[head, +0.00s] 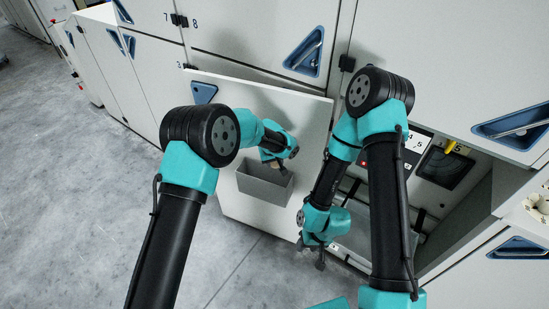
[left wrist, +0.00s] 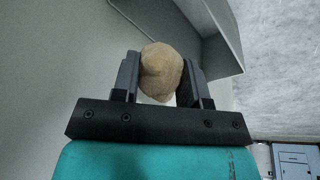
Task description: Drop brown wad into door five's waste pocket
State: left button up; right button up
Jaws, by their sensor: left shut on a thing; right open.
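A pale brown, rounded wad (left wrist: 160,72) sits between the two dark fingers of my left gripper (left wrist: 158,82), which is shut on it. In the head view my left gripper (head: 276,160) is just above a grey open-topped waste pocket (head: 264,188). The pocket is fixed to the face of an open white door (head: 240,216). In the left wrist view the pocket (left wrist: 222,40) stands beyond and to the right of the wad. My right gripper (head: 315,258) is open and low, near the cabinet opening.
The open cabinet beside the door shows labels 4 and 5 and a dark window with a yellow piece (head: 452,146). Closed white panels with blue triangular handles (head: 303,52) line the back. The grey floor (head: 70,180) at left is clear.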

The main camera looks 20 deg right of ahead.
aim_at(274, 167)
pick_arm(q)
jog(key=shift+f, duration=2.05)
jog(key=o, duration=1)
jog(key=shift+c, duration=0.2)
jog(key=shift+r, duration=0.1)
jog(key=v, duration=1.7)
jog(key=shift+r, duration=0.15)
jog(key=shift+s+a, duration=0.1)
